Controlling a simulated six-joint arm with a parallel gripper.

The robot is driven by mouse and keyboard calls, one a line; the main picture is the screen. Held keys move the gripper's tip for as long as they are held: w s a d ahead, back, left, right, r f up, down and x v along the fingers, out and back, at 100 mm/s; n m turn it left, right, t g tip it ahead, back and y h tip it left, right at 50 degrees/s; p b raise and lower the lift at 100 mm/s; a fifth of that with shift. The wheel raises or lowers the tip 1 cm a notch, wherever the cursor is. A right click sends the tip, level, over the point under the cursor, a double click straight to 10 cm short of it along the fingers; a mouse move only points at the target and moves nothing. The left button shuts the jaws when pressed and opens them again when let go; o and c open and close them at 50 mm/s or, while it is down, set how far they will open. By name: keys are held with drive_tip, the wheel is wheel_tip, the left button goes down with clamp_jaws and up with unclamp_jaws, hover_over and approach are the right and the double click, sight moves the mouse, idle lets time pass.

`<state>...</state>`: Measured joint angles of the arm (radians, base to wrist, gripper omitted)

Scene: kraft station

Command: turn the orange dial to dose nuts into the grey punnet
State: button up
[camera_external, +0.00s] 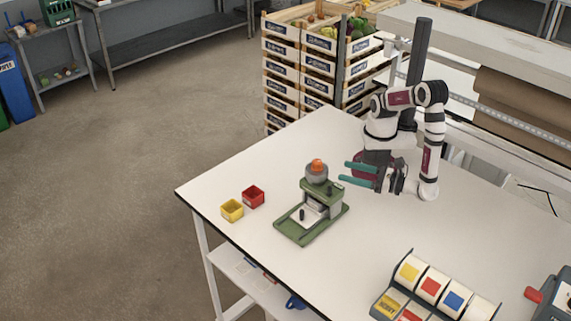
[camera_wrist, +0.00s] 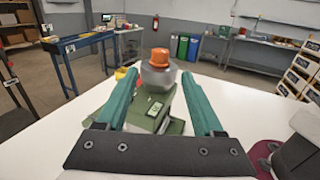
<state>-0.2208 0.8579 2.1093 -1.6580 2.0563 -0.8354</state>
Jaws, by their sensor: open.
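The orange dial (camera_external: 318,165) sits on top of the grey hopper (camera_external: 316,178) of a green dispenser (camera_external: 292,228) on the white table. In the wrist view the orange dial (camera_wrist: 160,57) is ahead, centred between my fingers. My gripper (camera_external: 345,172) is open and empty, with its teal fingers level, to the right of the hopper and pointing at it. In the wrist view my gripper (camera_wrist: 159,76) has one finger on each side of the view of the hopper, apart from the dial. I cannot make out a grey punnet; the dispenser's low middle is partly hidden.
A yellow punnet (camera_external: 232,211) and a red punnet (camera_external: 253,196) stand left of the dispenser. A rack of coloured label rolls (camera_external: 432,287) is at the front right. Stacked crates (camera_external: 316,65) stand behind the table. The table's left corner is clear.

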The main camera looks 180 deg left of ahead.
drive_tip(key=s+a+r+m+y, duration=0.4)
drive_tip(key=s+a+m+y, duration=0.2)
drive_tip(key=s+m+y, duration=0.35)
drive_tip(key=a+m+t+y, duration=0.4)
drive_tip(key=a+m+y, duration=0.8)
drive_tip(key=m+y, duration=0.1)
drive_tip(key=shift+r+m+t, duration=0.3)
drive_tip(key=shift+r+m, duration=0.05)
drive_tip(key=shift+m, duration=0.3)
